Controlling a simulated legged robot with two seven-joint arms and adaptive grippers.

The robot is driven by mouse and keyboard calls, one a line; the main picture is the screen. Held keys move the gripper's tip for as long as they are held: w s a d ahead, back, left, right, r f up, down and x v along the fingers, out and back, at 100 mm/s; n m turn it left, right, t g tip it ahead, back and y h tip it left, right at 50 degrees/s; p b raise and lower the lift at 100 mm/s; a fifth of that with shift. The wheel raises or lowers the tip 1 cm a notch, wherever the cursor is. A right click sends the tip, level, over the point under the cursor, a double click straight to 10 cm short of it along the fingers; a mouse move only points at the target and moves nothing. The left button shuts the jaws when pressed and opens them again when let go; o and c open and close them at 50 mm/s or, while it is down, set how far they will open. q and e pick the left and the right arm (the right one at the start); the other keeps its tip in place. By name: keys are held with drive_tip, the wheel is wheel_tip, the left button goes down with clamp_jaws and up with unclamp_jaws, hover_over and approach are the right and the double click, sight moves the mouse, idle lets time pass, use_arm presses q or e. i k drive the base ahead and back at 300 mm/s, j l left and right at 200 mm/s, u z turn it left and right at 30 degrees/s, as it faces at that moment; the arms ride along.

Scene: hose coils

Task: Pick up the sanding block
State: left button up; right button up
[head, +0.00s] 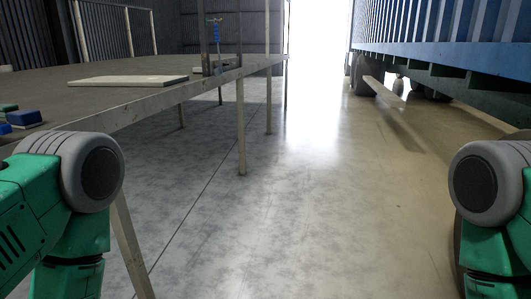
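A small blue block with a dark underside (24,118) lies on the table (150,100) near the left edge of the head view. It may be the sanding block, but it is too small to be sure. A second blue piece (5,128) is cut off by the frame edge beside it. A dark green item (8,107) lies just behind them. My green and grey arms show at the lower left and lower right. Neither gripper is in view.
A pale flat board (128,81) lies on the table. A blue-handled upright tool (216,42) stands by the table's far right corner. Table legs reach the concrete floor. A blue trailer (450,45) stands at right. The floor between is open.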

sight(197, 71)
drive_tip(key=i, duration=2)
drive_tip(key=i+l+u, duration=0.1)
drive_tip(key=i+u, duration=0.4)
drive_tip(key=i+l+u, duration=0.95)
drive_tip(key=i+j, duration=0.05)
drive_tip(key=i, duration=0.05)
